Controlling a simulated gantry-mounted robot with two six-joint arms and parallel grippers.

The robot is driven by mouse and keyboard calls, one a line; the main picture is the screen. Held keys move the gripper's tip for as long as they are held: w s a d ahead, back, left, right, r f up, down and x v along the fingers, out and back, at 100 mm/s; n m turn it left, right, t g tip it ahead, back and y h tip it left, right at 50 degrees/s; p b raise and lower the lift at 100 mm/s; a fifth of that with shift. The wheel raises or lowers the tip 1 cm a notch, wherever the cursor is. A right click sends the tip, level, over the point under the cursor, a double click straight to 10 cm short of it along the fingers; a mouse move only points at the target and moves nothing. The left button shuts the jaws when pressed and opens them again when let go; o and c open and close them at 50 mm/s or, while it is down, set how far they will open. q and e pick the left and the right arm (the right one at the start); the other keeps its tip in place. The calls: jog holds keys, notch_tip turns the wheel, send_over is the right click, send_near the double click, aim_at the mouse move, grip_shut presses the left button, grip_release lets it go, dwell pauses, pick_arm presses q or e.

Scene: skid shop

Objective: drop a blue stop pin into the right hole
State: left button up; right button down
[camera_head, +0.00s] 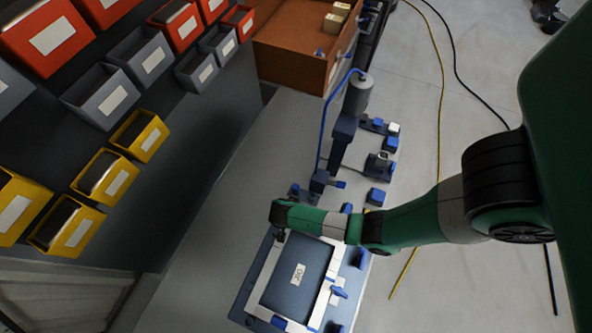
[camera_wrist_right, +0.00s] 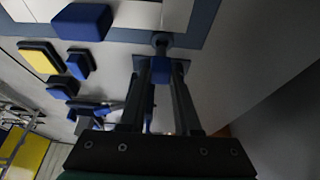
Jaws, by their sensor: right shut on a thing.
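My right gripper (camera_head: 280,237) is over the far left corner of the fixture plate (camera_head: 241,300), fingers pointing down. In the right wrist view my gripper (camera_wrist_right: 161,68) is shut on a blue stop pin (camera_wrist_right: 161,72), held between the fingertips. A small round grey part (camera_wrist_right: 161,40) shows just past the pin, by the pale frame; I cannot tell if it is the pin's end or a hole. The pale frame (camera_head: 259,268) surrounds a dark blue panel with a white label (camera_head: 298,274). The right hole cannot be made out. My left gripper is not in view.
Several blue clamps (camera_head: 339,292) line the fixture's right side. A post with a blue hose (camera_head: 352,100) stands behind it, beside small blue-topped devices (camera_head: 376,195). Bins (camera_head: 140,135) hang at left. A yellow cable (camera_head: 440,120) crosses the floor at right.

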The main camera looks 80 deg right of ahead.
jog(key=shift+p, duration=0.3)
dwell(0.4)
jog(key=shift+f+p, duration=0.25)
jog(key=shift+p, duration=0.05)
dwell(0.5)
jog(key=shift+f+b, duration=0.4)
jog(key=shift+f, duration=0.7)
dwell(0.7)
jog(key=shift+f, duration=0.25)
dwell(0.7)
jog(key=c, duration=0.5)
grip_release()
jog(key=shift+c, duration=0.2)
jog(key=o, duration=0.4)
